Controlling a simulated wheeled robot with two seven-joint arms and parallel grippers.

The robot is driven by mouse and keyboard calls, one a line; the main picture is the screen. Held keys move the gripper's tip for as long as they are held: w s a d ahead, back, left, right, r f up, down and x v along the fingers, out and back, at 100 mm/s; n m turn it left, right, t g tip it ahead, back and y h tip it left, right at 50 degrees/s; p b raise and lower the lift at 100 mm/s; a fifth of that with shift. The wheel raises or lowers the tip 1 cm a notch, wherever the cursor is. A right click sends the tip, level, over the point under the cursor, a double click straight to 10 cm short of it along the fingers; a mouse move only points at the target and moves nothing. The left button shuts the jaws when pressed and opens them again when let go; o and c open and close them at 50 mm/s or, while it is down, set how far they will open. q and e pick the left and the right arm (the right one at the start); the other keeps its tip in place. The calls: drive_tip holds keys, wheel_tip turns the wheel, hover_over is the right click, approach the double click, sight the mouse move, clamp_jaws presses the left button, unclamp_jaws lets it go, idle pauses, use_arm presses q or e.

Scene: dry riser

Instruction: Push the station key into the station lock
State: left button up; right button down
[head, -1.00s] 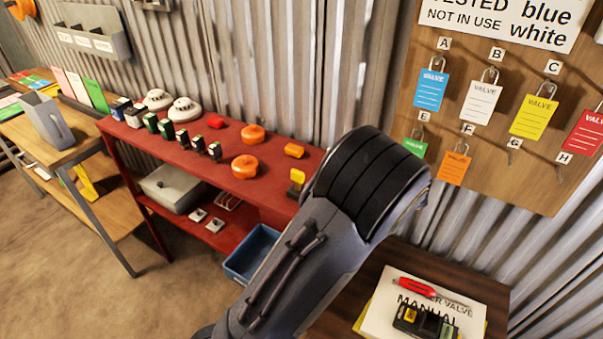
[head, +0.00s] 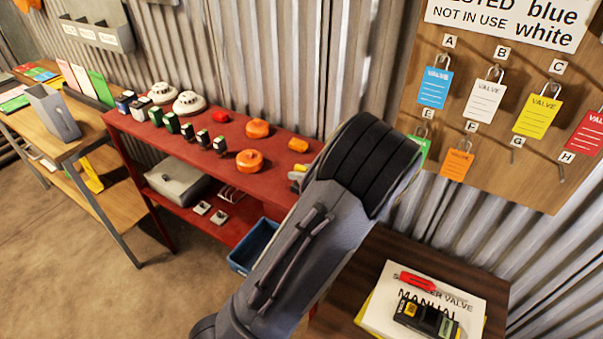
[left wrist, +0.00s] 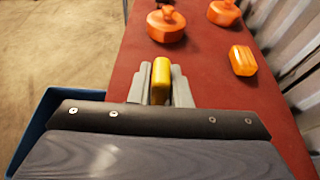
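The station key appears to be the small yellow-topped piece (head: 299,169) near the front right edge of the red bench. In the left wrist view, its yellow handle (left wrist: 161,80) sits between the grey fingers of my left gripper (left wrist: 160,88). The fingers lie close against both sides of the handle, with no clear gap. In the head view, my grey forearm hides most of the left gripper (head: 295,178) and the key's lower part. I cannot make out the station lock; the handle and gripper cover the spot below. My right gripper is out of view.
Orange knobs (head: 249,161) and a rounded orange block (head: 298,145) stand on the red bench (head: 275,185) close by. A blue bin (head: 252,246) is below its front edge. A corrugated wall is behind. A side table with a manual (head: 455,300) stands at right.

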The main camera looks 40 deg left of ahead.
use_arm(q)
clamp_jaws()
